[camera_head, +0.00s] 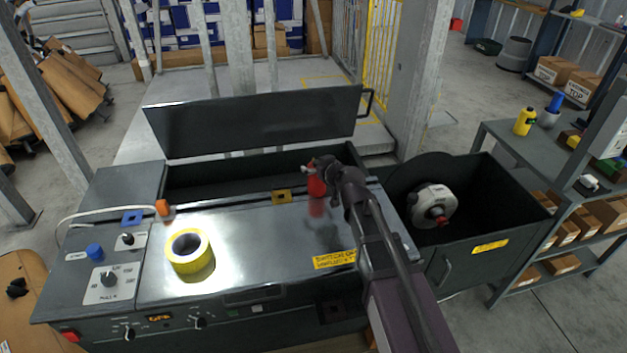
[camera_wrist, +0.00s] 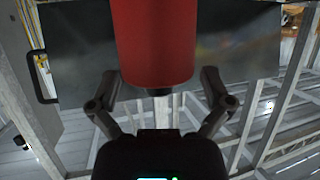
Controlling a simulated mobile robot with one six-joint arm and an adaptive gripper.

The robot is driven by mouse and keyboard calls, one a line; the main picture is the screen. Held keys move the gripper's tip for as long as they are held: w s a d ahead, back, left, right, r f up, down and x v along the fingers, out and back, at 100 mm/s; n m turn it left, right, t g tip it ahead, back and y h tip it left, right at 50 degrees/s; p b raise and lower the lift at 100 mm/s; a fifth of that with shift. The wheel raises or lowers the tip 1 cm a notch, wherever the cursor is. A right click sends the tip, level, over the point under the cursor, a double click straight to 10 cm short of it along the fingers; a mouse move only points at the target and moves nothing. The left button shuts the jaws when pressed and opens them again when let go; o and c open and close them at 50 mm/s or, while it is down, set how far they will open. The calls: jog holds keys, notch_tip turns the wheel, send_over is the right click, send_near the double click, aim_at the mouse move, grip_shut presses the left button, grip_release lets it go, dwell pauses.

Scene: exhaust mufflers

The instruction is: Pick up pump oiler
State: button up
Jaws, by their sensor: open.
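The pump oiler (camera_head: 316,187) is a red can standing on the metal machine top, near its back edge. My gripper (camera_head: 325,168) is right at it in the head view and covers part of it. In the wrist view the oiler's red body (camera_wrist: 155,45) fills the upper middle. My open gripper (camera_wrist: 158,80) has one finger on each side of the red body's lower end, with a visible gap on both sides. The oiler's upper end is cut off in the wrist view.
A yellow tape roll (camera_head: 189,252) lies on the machine top (camera_head: 255,240) to the left. A raised dark lid (camera_head: 255,122) stands behind the open trough. A dark bin (camera_head: 500,215) with a white-and-red reel is at right. A shelf (camera_head: 520,140) holds a yellow bottle (camera_head: 524,121).

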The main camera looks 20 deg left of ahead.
dwell(0.3)
jog(key=c, duration=1.1)
jog(key=shift+r, duration=0.1)
jog(key=shift+c, duration=0.2)
notch_tip(320, 180, up, 4)
jog(key=p, duration=0.3)
jog(key=shift+f+p, duration=0.25)
jog(key=shift+p, duration=0.1)
jog(key=s+d, duration=0.3)
jog(key=d, duration=0.4)
jog(key=s+d+r+p, duration=0.1)
jog(key=s+d, duration=0.2)
jog(key=d, duration=0.4)
jog(key=shift+d+r, duration=0.15)
jog(key=shift+d, duration=0.25)
jog(key=shift+s, duration=0.1)
